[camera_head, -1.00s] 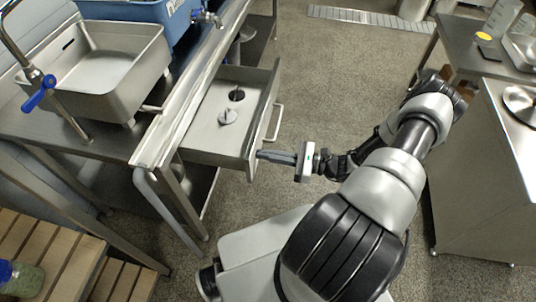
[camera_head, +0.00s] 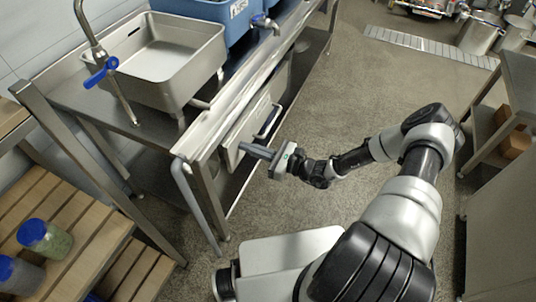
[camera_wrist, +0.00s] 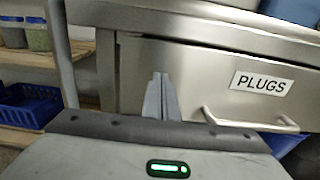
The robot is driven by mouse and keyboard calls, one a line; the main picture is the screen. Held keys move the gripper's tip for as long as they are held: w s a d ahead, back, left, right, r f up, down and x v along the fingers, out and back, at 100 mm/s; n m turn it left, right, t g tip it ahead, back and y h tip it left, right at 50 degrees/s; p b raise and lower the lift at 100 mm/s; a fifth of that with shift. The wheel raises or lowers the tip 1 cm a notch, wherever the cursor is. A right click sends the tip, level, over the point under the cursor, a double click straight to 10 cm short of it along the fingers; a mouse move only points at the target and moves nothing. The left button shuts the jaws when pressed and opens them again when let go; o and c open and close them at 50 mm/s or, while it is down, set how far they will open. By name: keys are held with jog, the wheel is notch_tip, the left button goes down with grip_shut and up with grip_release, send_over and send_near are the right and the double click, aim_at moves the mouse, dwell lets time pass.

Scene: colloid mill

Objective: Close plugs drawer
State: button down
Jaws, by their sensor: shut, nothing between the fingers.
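The plugs drawer (camera_head: 250,122) sits under the steel sink table in the head view. Its inside is out of sight, and its front lies close to the table's edge; I cannot tell if it is fully flush. In the wrist view the steel drawer front (camera_wrist: 200,82) bears a white PLUGS label (camera_wrist: 260,83) and a bar handle (camera_wrist: 252,123). My gripper (camera_head: 243,148) is shut and empty, its fingertips at the left part of the drawer front, left of the handle. The fingers (camera_wrist: 160,80) point at the front in the wrist view; contact is unclear.
The steel table (camera_head: 150,140) carries a sink basin (camera_head: 170,75) and blue bins (camera_head: 220,15). A wooden slatted rack (camera_head: 85,215) with blue-lidded jars (camera_head: 45,240) stands at the left. The floor (camera_head: 350,90) right of the drawer is clear.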

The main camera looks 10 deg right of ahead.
aim_at(237, 143)
jog(key=x, duration=0.4)
jog(key=shift+w+a+r, duration=0.1)
jog(key=shift+w+a, duration=0.05)
jog(key=shift+a, duration=0.05)
dwell(0.3)
